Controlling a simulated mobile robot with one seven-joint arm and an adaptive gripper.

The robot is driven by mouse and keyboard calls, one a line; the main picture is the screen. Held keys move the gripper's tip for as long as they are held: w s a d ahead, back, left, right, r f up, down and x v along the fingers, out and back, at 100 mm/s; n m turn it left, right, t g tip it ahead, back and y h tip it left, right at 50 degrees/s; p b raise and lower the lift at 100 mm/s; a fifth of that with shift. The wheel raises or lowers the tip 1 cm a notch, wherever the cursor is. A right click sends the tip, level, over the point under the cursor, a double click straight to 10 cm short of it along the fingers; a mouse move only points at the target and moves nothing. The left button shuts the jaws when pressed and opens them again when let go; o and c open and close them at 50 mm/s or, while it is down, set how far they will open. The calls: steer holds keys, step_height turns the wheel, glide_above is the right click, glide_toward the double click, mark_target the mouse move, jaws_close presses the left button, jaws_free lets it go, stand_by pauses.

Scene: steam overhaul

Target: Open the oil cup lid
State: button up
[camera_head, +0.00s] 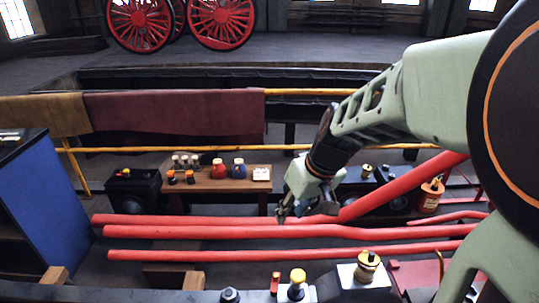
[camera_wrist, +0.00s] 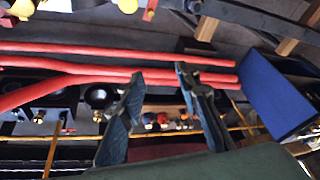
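A brass oil cup (camera_head: 367,266) with a small knob on its capped top stands upright on a pale block at the front right in the head view. Its lid looks shut. A brass shape at the top left corner of the wrist view (camera_wrist: 22,8) looks like the same cup, cut by the edge. A smaller brass cup (camera_head: 367,171) stands further back, beyond the red rods. My gripper (camera_head: 283,212) is above the red rods, left of and behind the front cup, touching neither cup. In the wrist view its dark fingers (camera_wrist: 160,75) are spread apart with nothing between them.
Long red rods (camera_head: 200,231) cross the middle. A yellow-topped fitting (camera_head: 297,280) stands left of the front cup. Behind are a wooden bench (camera_head: 215,186) with small bottles, an orange oil can (camera_head: 430,195) and yellow rails (camera_head: 200,149). A blue cabinet (camera_head: 50,205) is at left.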

steer(key=shift+w+a+r+n+t+y+p, duration=0.2)
steer(key=shift+w+a+r+n+y+p, duration=0.2)
steer(key=shift+a+r+n, duration=0.3)
steer(key=shift+w+a+r+n+t+y+p, duration=0.25)
steer(key=shift+w+a+r+n, duration=0.25)
steer(key=shift+a+n, duration=0.25)
